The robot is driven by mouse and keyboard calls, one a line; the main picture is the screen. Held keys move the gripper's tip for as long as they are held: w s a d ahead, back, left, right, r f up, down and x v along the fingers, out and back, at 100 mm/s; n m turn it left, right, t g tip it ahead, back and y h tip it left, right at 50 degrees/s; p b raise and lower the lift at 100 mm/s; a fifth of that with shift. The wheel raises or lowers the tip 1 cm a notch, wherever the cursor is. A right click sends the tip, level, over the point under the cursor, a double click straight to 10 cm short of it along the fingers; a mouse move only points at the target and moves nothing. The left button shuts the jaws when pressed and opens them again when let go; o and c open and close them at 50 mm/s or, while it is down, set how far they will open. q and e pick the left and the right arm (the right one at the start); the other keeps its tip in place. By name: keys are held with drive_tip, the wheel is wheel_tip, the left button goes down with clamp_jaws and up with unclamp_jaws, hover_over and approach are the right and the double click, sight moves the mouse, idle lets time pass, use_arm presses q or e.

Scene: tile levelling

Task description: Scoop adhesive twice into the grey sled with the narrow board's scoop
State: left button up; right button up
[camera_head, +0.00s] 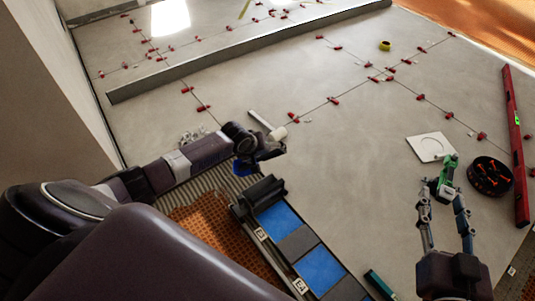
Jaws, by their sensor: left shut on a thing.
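My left gripper (266,152) is shut on a tool with a pale round end (278,133). A light, narrow strip (260,120) extends beyond it toward the upper left. A blue part (243,168) shows just below the gripper; I cannot tell whether it belongs to the held tool. A dark, raised block (262,190) stands just below the gripper and may be the grey sled. Its inside and any adhesive cannot be made out. My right gripper (442,194) has its fingers apart, with a green tool (447,175) at the tips; I see no grip on it.
A long tray of blue and grey pieces (283,222) lies in front. Ridged adhesive (224,180) borders an orange floor patch. A white square (431,147), a round black container (490,176) and a red level (516,145) lie right. Red clips line the tile joints.

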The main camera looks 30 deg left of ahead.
use_arm(q)
drive_tip(key=shift+r+p, duration=0.15)
drive_tip(key=shift+p, duration=0.15)
drive_tip(key=shift+r+g+y+p, duration=0.7)
drive_tip(key=shift+r+y+p, duration=0.15)
drive_tip(key=shift+p, duration=1)
use_arm(e)
drive_tip(key=s+d+f+g+h, duration=0.1)
drive_tip(key=s+d+f+g, duration=0.2)
drive_tip(key=s+f+g, duration=0.3)
drive_tip(key=s+d+f+g+h, duration=0.2)
drive_tip(key=s+f+g, duration=0.3)
drive_tip(key=s+f, duration=0.5)
drive_tip(key=shift+d+f+m+g, duration=0.3)
drive_tip(key=shift+d+f+g, duration=0.1)
drive_tip(key=shift+d+f, duration=0.3)
drive_tip(key=shift+s+r, duration=0.1)
